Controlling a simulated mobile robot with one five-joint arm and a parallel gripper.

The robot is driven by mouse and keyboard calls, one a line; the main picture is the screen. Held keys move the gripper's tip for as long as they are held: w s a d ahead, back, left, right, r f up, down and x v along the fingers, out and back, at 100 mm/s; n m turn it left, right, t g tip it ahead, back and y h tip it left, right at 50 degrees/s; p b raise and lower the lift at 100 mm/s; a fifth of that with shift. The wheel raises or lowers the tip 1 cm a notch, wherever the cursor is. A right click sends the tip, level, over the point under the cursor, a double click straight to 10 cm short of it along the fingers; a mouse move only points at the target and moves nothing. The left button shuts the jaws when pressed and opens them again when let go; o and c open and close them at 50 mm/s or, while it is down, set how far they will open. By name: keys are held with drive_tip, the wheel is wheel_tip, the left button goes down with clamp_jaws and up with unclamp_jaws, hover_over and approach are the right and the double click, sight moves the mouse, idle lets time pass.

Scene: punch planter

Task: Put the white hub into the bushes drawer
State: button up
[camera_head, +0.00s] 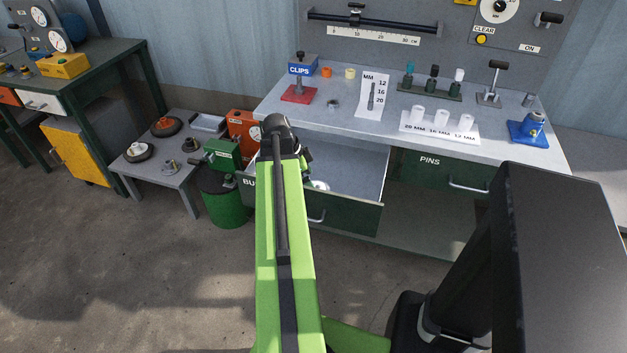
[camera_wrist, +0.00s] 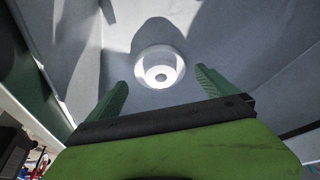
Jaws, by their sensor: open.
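The white hub (camera_wrist: 160,67) lies on the floor of the open drawer, seen in the wrist view as a round white disc with a hole in its middle. Part of it shows in the head view (camera_head: 320,185) beside my arm. The bushes drawer (camera_head: 342,217) is dark green with a grey inside and is pulled out; its label is mostly hidden by my arm, with only "BU" showing. My gripper (camera_wrist: 160,78) is open and empty above the drawer, its two green fingers apart with the hub beyond and between them. In the head view my arm hides the gripper.
The closed pins drawer (camera_head: 462,176) is right of the open one. The grey workbench top (camera_head: 380,128) above holds a clips box, a label stand and several small parts. A green bin (camera_head: 222,205) and a low grey table (camera_head: 180,178) stand to the left.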

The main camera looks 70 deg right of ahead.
drive_tip(key=p+v, duration=0.6)
drive_tip(key=v, duration=0.2)
drive_tip(key=shift+r, duration=0.3)
drive_tip(key=shift+w+a, duration=0.1)
